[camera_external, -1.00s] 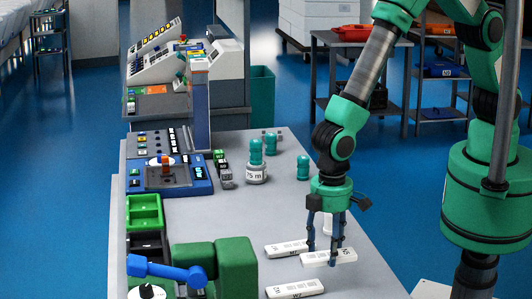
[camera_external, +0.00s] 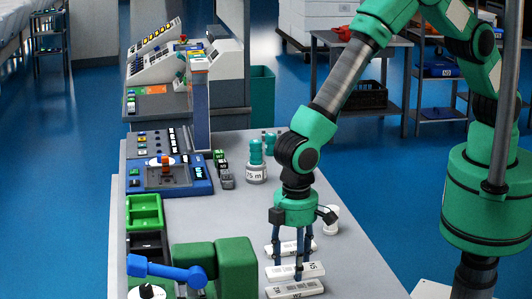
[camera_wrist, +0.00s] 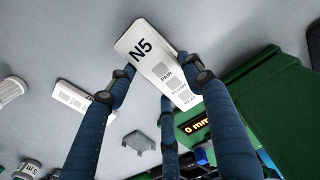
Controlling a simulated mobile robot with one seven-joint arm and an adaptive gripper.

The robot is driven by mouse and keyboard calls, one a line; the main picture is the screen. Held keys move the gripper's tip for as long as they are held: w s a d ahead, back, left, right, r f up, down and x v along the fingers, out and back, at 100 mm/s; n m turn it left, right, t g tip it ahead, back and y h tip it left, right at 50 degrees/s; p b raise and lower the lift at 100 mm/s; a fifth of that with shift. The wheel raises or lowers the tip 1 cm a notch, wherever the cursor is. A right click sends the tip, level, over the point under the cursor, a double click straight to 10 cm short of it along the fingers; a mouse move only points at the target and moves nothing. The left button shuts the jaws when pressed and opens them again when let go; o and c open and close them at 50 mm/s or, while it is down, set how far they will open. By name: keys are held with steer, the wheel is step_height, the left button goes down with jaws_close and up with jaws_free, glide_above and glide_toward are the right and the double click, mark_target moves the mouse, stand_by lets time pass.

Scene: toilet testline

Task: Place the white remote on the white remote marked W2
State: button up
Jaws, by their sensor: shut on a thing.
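My gripper (camera_external: 291,270) is shut on a white remote (camera_external: 312,268) marked N5. In the wrist view the N5 remote (camera_wrist: 150,55) sits between my gripper's fingers (camera_wrist: 155,68). The white remote marked W2 (camera_external: 294,289) lies on the grey table just in front of the held one in the external view. The gap between these two remotes is small there, and I cannot tell the height between them. Another white remote (camera_external: 284,248) lies behind, partly covered by my fingers. One lying remote (camera_wrist: 75,98) shows at the left of the wrist view.
A green machine with a blue lever (camera_external: 232,265) stands left of the remotes. A white cylinder (camera_external: 331,221) stands behind them to the right. Teal-topped bottles (camera_external: 256,165) and a blue control panel (camera_external: 165,178) are farther back. The table (camera_external: 235,215) is bare between them.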

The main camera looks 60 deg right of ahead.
mark_target(294, 266)
steer(key=shift+f+b, duration=0.3)
steer(key=shift+f, duration=1.45)
steer(key=shift+f, duration=0.2)
steer(key=o, duration=1.2)
steer(key=shift+o, duration=0.2)
steer(key=shift+r, duration=0.15)
step_height(294, 266, up, 12)
steer(key=shift+r+p, duration=0.1)
steer(key=shift+p, duration=0.7)
